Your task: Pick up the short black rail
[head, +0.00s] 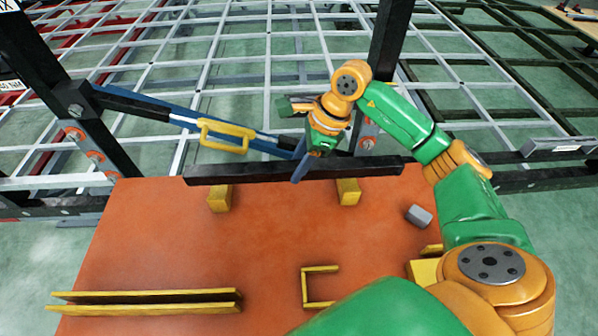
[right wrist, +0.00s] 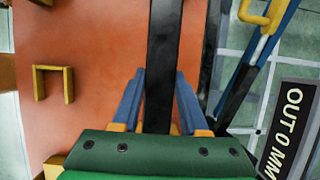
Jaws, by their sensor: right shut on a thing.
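The short black rail (head: 240,172) is a dark straight bar lying crosswise near the far edge of the orange table. My right gripper (head: 301,168) reaches down onto it near its middle. In the right wrist view the blue fingers (right wrist: 160,100) stand on both sides of the rail (right wrist: 164,60), shut on it. The rail is just above or at the tops of two yellow blocks (head: 219,198) (head: 348,192); I cannot tell whether it touches them. The gripper hides part of the rail. My left gripper is not in view.
The orange table (head: 200,250) holds a long yellow channel holder (head: 150,300), a yellow U-shaped bracket (head: 319,285) and a grey block (head: 419,216). Behind stand black posts (head: 390,40) and a blue bar with a yellow handle (head: 226,136). The table's middle is clear.

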